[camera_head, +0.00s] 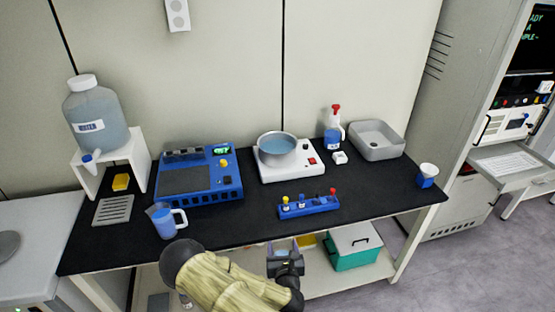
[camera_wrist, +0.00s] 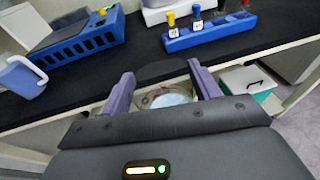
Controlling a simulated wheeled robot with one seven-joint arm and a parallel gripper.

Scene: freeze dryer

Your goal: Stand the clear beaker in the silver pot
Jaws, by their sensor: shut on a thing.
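The silver pot (camera_head: 262,153) stands upright on a white hot plate (camera_head: 308,174) at the back middle of the black bench and holds blue liquid. My gripper (camera_head: 284,258) is in front of the bench's front edge, apart from the pot. In the wrist view my gripper (camera_wrist: 161,80) is shut on the clear beaker (camera_wrist: 162,98), which shows as a round transparent shape between the two purple fingers. The beaker is mostly hidden by the gripper body and is hard to make out in the head view. The pot's opening is out of the wrist view.
A blue rack (camera_head: 308,208) with upright coloured pieces stands in front of the hot plate. A blue device (camera_head: 200,176) and a blue jug (camera_head: 165,222) are to the left. A spray bottle (camera_head: 333,135) and grey basin (camera_head: 377,142) are to the right. A teal box (camera_head: 352,254) sits on the lower shelf.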

